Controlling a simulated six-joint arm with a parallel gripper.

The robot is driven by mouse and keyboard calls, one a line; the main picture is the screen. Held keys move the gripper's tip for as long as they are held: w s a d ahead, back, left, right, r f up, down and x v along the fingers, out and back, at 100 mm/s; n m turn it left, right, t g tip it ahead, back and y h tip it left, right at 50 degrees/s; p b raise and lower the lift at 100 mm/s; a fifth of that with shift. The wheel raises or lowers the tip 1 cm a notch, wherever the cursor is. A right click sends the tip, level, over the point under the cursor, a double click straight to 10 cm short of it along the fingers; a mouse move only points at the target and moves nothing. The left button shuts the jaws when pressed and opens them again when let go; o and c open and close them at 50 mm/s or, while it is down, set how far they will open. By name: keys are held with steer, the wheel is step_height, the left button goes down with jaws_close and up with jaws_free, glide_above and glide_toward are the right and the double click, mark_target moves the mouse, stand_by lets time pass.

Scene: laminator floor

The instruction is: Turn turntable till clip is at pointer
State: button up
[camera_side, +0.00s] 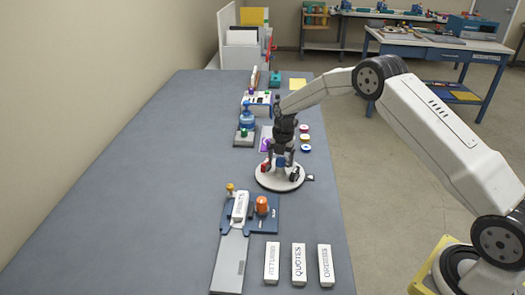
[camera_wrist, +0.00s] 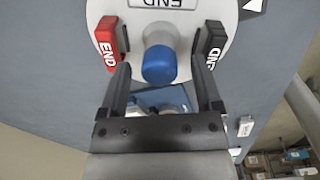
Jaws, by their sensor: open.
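The white round turntable (camera_side: 268,183) lies on the bench, and its disc (camera_wrist: 182,12) fills the top of the wrist view. A blue-topped knob (camera_wrist: 159,65) stands at its middle. A red clip (camera_wrist: 106,42) and a black clip (camera_wrist: 209,44), both marked END, sit on opposite sides of the rim. A white END label (camera_wrist: 155,3) is partly cut off by the frame.
A blue fixture (camera_side: 265,222) with an orange knob (camera_side: 262,205) and several white labelled blocks (camera_side: 299,264) stand on the near bench. The bench's left side is clear.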

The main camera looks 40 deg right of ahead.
jaws_close()
stand_by(0.3)
steer(key=shift+n, duration=2.3)
jaws_free()
